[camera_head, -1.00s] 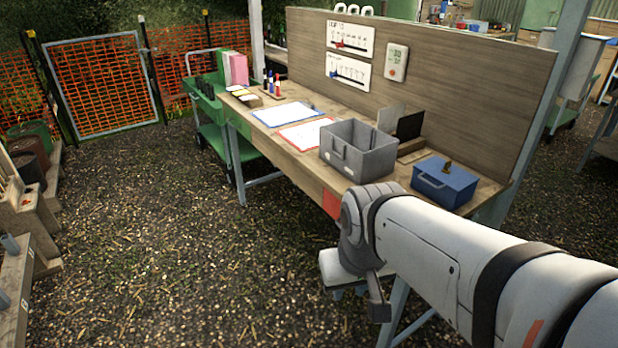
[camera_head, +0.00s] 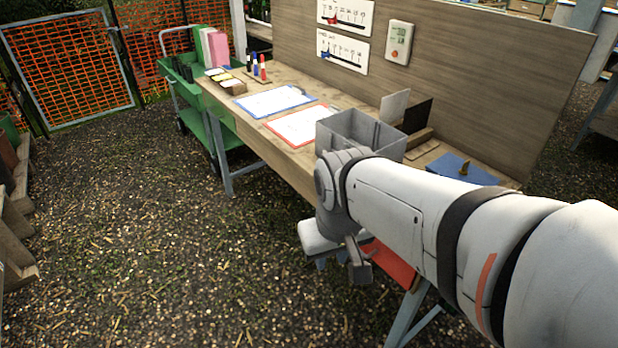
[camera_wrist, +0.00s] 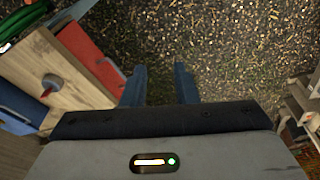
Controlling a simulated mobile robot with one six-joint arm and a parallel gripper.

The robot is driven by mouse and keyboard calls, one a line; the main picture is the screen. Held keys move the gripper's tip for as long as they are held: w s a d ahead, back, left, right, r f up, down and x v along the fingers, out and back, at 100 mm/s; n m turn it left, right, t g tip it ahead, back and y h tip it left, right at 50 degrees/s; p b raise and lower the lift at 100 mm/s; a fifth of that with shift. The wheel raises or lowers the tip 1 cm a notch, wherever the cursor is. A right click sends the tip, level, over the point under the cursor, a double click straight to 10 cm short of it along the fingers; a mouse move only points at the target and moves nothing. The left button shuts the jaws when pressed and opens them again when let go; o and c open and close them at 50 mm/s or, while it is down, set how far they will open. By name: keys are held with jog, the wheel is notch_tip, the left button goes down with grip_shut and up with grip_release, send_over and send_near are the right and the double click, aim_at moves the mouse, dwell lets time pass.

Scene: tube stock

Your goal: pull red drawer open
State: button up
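The red drawer shows as a red panel (camera_head: 392,262) under the table's front edge, partly hidden by my arm. In the wrist view a red surface (camera_wrist: 84,46) lies to the upper left, beside the wooden top. My gripper (camera_wrist: 159,84) shows two fingers apart with only gravel seen between them. The red surface is left of the left finger, and I see no contact. In the head view my gripper (camera_head: 360,268) hangs in front of the table, left of the red panel. How far the drawer is open cannot be told.
The wooden table (camera_head: 285,150) carries a grey bin (camera_head: 350,128), a blue box (camera_head: 455,168) and clipboards. A table leg (camera_head: 412,310) stands below the red panel. A green trolley (camera_head: 196,110) is at the far end.

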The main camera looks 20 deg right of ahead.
jog(key=w+d+f+n+g+h+b, duration=0.25)
jog(key=d+f+n+h, duration=0.25)
jog(key=f+n, duration=0.3)
jog(key=w+d+f+n+g+h+b, duration=0.2)
jog(key=d+f+n+g+h, duration=0.3)
jog(key=n, duration=0.4)
jog(key=w+a+f+n+t+h+b, duration=0.3)
jog(key=w+f+n+t+h, duration=0.8)
jog(key=n, duration=1.2)
jog(key=shift+w+d+f+t+y, duration=0.35)
jog(key=shift+w+d, duration=0.3)
jog(key=shift+d, duration=0.55)
jog(key=shift+w+d+t+y, duration=0.15)
jog(key=shift+w+d+y, duration=0.45)
jog(key=shift+d, duration=0.55)
jog(key=shift+w+d+f+t+y, duration=0.25)
jog(key=shift+w+d, duration=0.5)
jog(key=shift+d, duration=0.45)
jog(key=shift+c, duration=0.6)
grip_shut()
